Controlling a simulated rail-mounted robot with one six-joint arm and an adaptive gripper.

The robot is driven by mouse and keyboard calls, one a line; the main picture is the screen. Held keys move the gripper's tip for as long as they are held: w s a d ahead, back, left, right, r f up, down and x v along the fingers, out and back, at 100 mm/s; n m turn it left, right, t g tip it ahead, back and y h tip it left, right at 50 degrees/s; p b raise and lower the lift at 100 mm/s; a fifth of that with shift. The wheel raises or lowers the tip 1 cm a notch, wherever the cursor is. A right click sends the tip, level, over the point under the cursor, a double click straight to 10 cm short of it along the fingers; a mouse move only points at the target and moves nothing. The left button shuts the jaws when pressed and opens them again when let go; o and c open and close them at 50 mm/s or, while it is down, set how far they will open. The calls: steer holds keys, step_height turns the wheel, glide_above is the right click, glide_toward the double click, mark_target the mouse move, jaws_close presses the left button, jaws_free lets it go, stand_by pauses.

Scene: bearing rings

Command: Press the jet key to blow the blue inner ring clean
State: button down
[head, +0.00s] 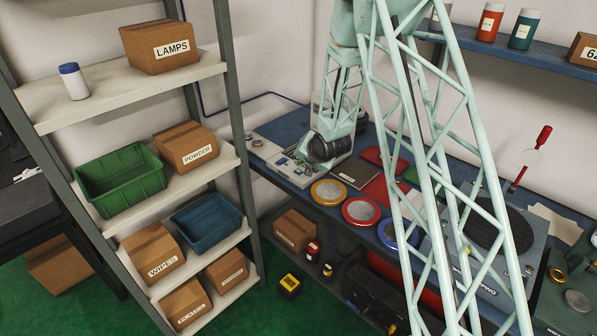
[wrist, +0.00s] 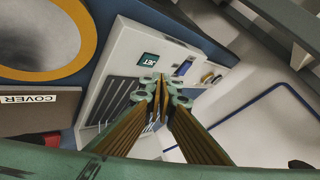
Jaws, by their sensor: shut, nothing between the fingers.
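A pale panel with a green square marked JET (wrist: 150,59) shows in the wrist view; I take this square as the jet key. A small dark blue part (wrist: 183,68) sits to its right. My gripper (wrist: 161,86) is shut and empty over the panel, its fingertips just below the JET square in the picture. I cannot tell whether they touch the panel. In the head view the pale station (head: 290,168) is partly hidden by my arm. A blue ring (head: 384,236) lies on the bench, partly behind my arm; I cannot tell if it is the inner ring.
A yellow ring (head: 328,203) and a red ring (head: 361,224) lie on the bench right of the station. A slotted grille (wrist: 111,101) and a COVER label (wrist: 29,99) show near my gripper. A shelf with boxes and bins (head: 112,193) stands at left.

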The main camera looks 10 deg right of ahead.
mark_target(301, 172)
steer(key=shift+r+p, duration=0.9)
steer(key=shift+r, duration=1.1)
steer(key=shift+r, duration=0.1)
steer(key=s+d+r+n+g+h, duration=0.2)
steer(key=s+d+r+n, duration=0.1)
steer(key=s+r, duration=2.3)
steer(key=s+a+r+n+g, duration=0.1)
steer(key=s+r, duration=0.2)
steer(key=s, duration=1)
steer(key=s+a+r+n+g, duration=0.1)
steer(key=s+r, duration=0.3)
steer(key=s, duration=1)
steer(key=s+a+r+n+g+b, duration=0.1)
steer(key=s+r+n, duration=0.1)
steer(key=s, duration=1.1)
steer(key=shift+s+a+r+y, duration=0.2)
steer(key=shift+a+r+y, duration=0.1)
steer(key=shift+r, duration=0.6)
